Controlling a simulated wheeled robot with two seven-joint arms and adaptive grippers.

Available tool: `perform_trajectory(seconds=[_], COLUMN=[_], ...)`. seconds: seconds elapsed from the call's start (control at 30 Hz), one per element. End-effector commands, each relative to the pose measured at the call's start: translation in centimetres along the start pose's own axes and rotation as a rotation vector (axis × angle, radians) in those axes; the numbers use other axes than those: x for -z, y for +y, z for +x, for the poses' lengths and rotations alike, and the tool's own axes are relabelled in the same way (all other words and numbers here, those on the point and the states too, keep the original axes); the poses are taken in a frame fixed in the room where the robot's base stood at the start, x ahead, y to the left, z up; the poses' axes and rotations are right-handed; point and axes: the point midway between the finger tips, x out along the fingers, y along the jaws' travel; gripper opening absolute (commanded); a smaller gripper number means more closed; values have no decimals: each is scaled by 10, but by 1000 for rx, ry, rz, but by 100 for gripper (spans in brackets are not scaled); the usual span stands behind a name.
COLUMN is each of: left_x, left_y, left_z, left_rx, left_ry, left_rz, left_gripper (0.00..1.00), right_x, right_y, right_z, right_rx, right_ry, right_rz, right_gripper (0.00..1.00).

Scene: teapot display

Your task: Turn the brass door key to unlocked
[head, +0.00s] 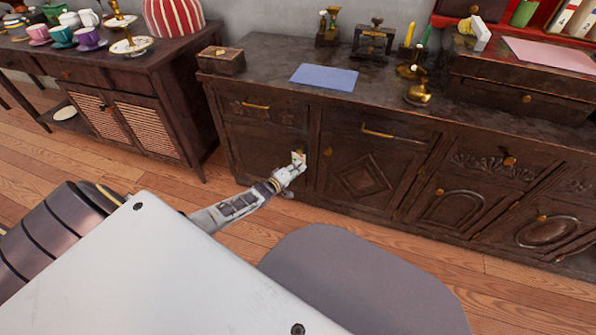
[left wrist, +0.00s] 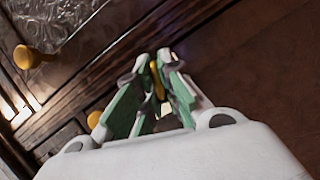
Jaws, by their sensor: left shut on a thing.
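My left gripper (head: 298,160) reaches to the right edge of the leftmost carved door (head: 255,150) of the dark wooden cabinet. In the left wrist view my left gripper (left wrist: 159,62) has its green-padded fingers closed on the narrow brass key (left wrist: 157,82), at the dark door face. The key is mostly hidden by the fingers, and I cannot tell its exact angle. In the head view the key is hidden behind the gripper. The door looks shut. My right gripper is not in view.
A brass knob (head: 328,152) sits on the neighbouring door, just right of my gripper. A drawer with a brass handle (head: 256,105) is above. A blue mat (head: 324,77) and a small wooden box (head: 221,60) lie on the cabinet top. Wooden floor (head: 240,250) is clear in front.

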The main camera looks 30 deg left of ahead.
Motion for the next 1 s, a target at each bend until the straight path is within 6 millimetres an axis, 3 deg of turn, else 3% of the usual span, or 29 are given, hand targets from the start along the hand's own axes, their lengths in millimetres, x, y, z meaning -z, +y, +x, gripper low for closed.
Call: perform_trajectory(seconds=[0.5, 1.0], left_x=[-1, -1], left_y=[-3, -2], left_z=[0, 0], left_rx=[-115, -130], left_ry=[0, 0], left_rz=[-284, -322], left_gripper=[0, 0], right_x=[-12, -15], right_y=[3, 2], right_z=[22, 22], right_rx=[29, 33], right_ry=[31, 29], right_rz=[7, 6], right_gripper=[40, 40])
